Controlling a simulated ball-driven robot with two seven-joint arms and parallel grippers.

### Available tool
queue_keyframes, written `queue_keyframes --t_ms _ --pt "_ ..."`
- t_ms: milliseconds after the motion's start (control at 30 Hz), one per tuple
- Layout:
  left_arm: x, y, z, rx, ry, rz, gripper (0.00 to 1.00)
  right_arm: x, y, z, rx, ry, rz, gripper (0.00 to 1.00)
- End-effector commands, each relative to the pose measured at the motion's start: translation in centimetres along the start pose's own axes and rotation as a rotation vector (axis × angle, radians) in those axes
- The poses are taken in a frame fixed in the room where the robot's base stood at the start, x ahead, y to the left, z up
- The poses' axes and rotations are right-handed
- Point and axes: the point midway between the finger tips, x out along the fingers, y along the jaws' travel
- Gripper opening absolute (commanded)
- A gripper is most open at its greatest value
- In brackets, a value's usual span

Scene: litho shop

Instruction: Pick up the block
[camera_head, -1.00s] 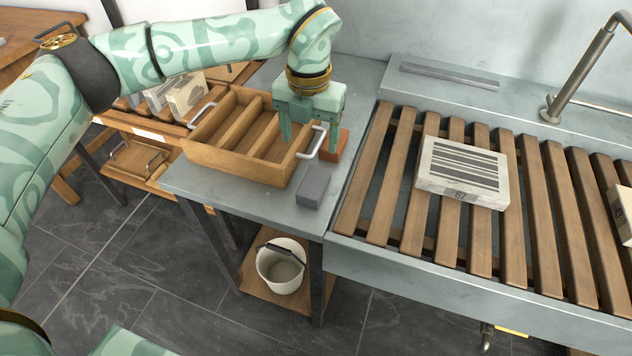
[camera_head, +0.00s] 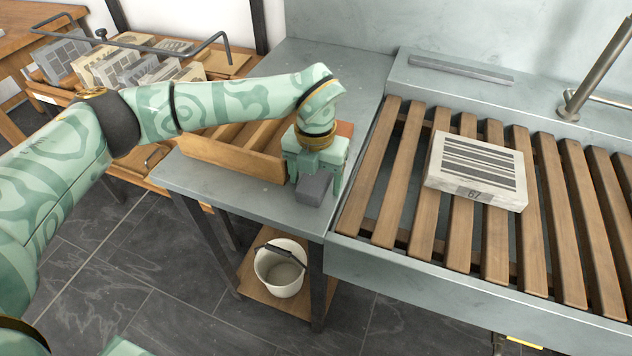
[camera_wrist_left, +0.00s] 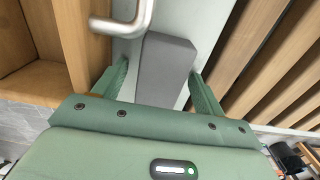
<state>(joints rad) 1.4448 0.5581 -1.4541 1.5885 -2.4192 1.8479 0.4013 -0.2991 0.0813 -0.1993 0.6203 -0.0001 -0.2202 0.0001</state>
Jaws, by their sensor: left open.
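A dark grey block (camera_head: 313,188) lies on the grey metal bench (camera_head: 253,198), near its front right corner. My left gripper (camera_head: 314,178) is over it, pointing down, with its jaws open and a finger on either side. In the left wrist view the block (camera_wrist_left: 165,72) shows between the two fingers of the left gripper (camera_wrist_left: 160,78), with a gap on the right side. I cannot tell whether the left finger touches it. The gripper hides part of the block in the head view. My right gripper is not in view.
A wooden divided tray (camera_head: 235,157) with a metal handle (camera_wrist_left: 125,22) stands close left of the gripper. A reddish block (camera_head: 345,129) is partly hidden behind it. Right is a slatted rack (camera_head: 400,180) bearing a pale stone (camera_head: 475,170). A bucket (camera_head: 281,268) stands below.

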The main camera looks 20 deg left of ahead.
Motion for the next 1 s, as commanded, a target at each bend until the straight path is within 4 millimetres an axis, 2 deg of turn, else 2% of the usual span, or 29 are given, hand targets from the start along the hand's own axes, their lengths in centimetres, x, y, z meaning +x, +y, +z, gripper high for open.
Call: queue_keyframes --t_ms 33,67,200,267,533,667,833,1000 --pt "-0.1 0.0 0.0 0.0 -0.001 0.0 0.71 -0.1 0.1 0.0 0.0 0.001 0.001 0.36" --pt "-0.1 0.0 0.0 0.0 -0.001 0.0 0.65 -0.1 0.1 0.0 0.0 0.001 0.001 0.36" --pt "-0.1 0.0 0.0 0.0 0.0 0.0 0.26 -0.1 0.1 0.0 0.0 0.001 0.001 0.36" --pt "-0.1 0.0 0.0 0.0 0.0 0.0 0.13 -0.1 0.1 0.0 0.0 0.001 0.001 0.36" --pt "-0.3 0.0 0.0 0.0 -0.001 0.0 0.14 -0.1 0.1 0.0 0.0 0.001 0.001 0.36" --pt "-1.3 0.0 0.0 -0.001 -0.004 0.0 0.14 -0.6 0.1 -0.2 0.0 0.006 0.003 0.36" --pt "-4.4 -0.3 -0.1 0.001 -0.008 -0.001 0.14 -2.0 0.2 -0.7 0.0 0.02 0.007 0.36" --pt "-8.1 -3.1 -1.6 0.005 -0.008 -0.001 0.14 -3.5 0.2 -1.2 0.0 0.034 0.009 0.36"
